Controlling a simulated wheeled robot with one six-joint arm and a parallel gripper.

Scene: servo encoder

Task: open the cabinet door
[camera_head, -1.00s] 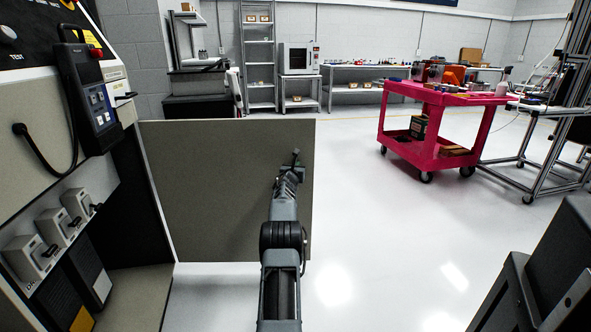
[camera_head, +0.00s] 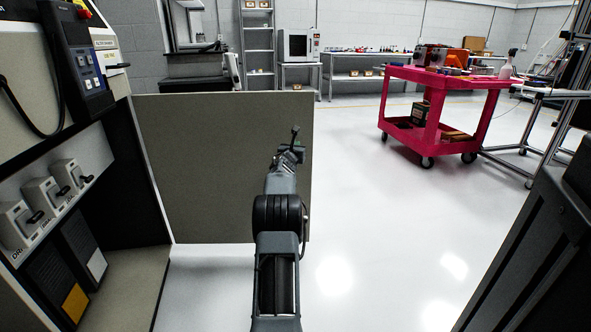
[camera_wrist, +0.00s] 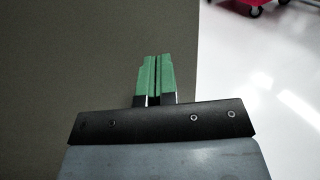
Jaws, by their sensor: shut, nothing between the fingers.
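The cabinet door (camera_head: 200,165) is a flat grey-beige panel. It stands swung wide open from the cabinet (camera_head: 128,283) at the left, hinged on its left edge, with its broad face toward me. The dark cabinet opening shows to the left of the hinge. My gripper (camera_head: 295,137) is in front of the door's face, near its right free edge. In the wrist view the green fingers (camera_wrist: 154,78) are shut together with nothing between them, and the door (camera_wrist: 70,60) fills the background. I cannot tell whether the fingers touch the door.
A control pendant (camera_head: 78,65) and several switches (camera_head: 70,175) are on the cabinet front. A pink cart (camera_head: 435,118) stands at the back right, beside a metal frame table. A dark structure (camera_head: 535,260) is at the lower right. The white floor (camera_head: 370,230) right of the door is clear.

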